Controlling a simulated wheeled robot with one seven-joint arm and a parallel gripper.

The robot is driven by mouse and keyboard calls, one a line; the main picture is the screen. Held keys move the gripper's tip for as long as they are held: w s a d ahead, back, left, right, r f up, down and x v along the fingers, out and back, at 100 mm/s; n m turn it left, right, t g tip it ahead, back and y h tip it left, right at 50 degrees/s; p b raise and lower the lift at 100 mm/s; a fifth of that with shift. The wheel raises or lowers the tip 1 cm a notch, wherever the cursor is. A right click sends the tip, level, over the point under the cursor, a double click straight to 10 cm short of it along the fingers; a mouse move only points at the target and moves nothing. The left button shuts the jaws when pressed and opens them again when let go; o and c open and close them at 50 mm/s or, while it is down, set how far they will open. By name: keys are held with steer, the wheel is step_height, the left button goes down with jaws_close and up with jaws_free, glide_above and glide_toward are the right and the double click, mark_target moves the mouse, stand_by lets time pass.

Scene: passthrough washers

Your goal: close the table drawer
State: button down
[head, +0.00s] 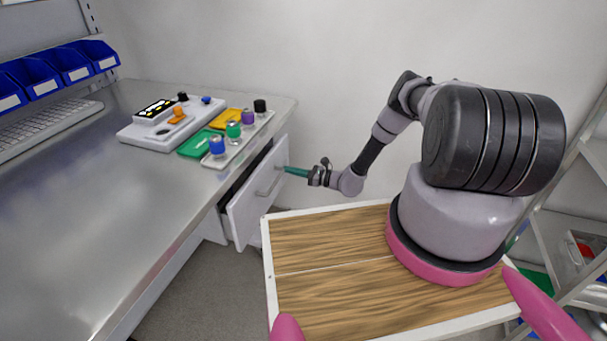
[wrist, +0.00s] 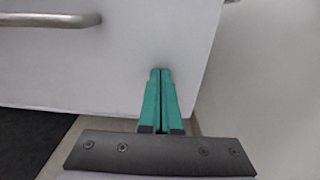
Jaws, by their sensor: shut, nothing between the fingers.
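The table drawer (head: 257,195) is under the right end of the metal table (head: 125,210). It stands pulled out, with a dark gap between its white front and the table. Its bar handle (head: 270,181) is on the front. My gripper (head: 286,170) has green fingers, shut together and empty, pointing at the drawer front near its right edge. In the wrist view the fingertips (wrist: 161,72) lie over the white drawer front (wrist: 125,65), right of the handle (wrist: 50,19) and lower in the picture. I cannot tell whether they touch the front.
On the table are a white device (head: 150,130), a tray (head: 240,145) with several coloured-lid bottles, and a keyboard (head: 45,130). Blue bins (head: 72,64) stand at the back left. A white wall is close behind the drawer. A metal shelf (head: 565,225) stands at the right.

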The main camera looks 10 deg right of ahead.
steer(key=x, duration=0.3)
steer(key=shift+w+a, duration=0.1)
steer(key=shift+a, duration=0.2)
steer(key=shift+w+a+r, duration=0.1)
steer(key=shift+w+a, duration=0.05)
steer(key=shift+a, duration=0.05)
steer(key=shift+a+r, duration=0.1)
steer(key=shift+a, duration=0.05)
